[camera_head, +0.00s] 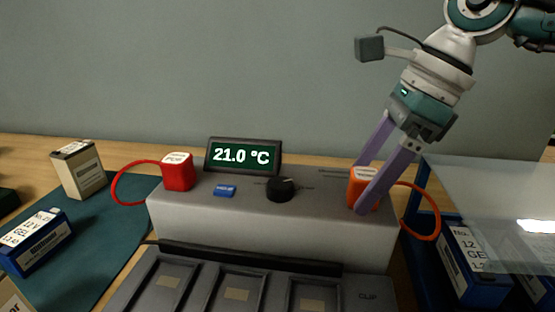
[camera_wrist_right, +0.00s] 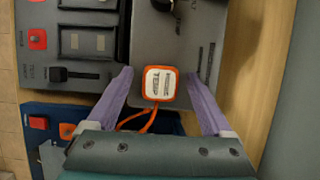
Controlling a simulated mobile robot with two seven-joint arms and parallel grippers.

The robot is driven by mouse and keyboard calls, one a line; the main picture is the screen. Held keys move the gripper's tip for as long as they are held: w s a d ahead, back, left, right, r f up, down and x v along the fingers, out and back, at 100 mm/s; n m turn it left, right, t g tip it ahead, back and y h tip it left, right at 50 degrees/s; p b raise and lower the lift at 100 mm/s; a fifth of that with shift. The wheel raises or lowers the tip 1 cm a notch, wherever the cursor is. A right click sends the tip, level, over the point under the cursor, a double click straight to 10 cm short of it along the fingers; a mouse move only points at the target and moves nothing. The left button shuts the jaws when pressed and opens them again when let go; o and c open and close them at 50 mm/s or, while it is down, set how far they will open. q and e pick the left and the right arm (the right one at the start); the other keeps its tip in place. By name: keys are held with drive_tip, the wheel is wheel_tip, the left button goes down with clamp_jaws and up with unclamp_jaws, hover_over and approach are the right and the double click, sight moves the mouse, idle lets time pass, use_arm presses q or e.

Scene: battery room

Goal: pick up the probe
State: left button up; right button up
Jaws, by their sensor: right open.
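An orange block with a white label (camera_head: 359,183) and an orange cord stands on the right end of the grey console (camera_head: 270,232); I take it as the probe. In the right wrist view its label (camera_wrist_right: 159,84) reads "TEMP". My right gripper (camera_head: 362,190) is open around it, pointing down, with one purple finger on each side. In the wrist view the fingers (camera_wrist_right: 160,76) show gaps on both sides of the block. A similar red block (camera_head: 177,172) with a red cord stands at the console's left end. My left gripper is not in view.
The console carries a display reading 21.0 °C (camera_head: 243,156), a black knob (camera_head: 281,189) and a blue tag (camera_head: 225,191). Batteries stand left on a teal mat (camera_head: 88,252). At right, a blue crate (camera_head: 421,200) holds batteries under a clear lid (camera_head: 500,195).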

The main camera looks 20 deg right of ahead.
drive_tip(key=shift+f, duration=0.15)
clamp_jaws()
idle(0.6)
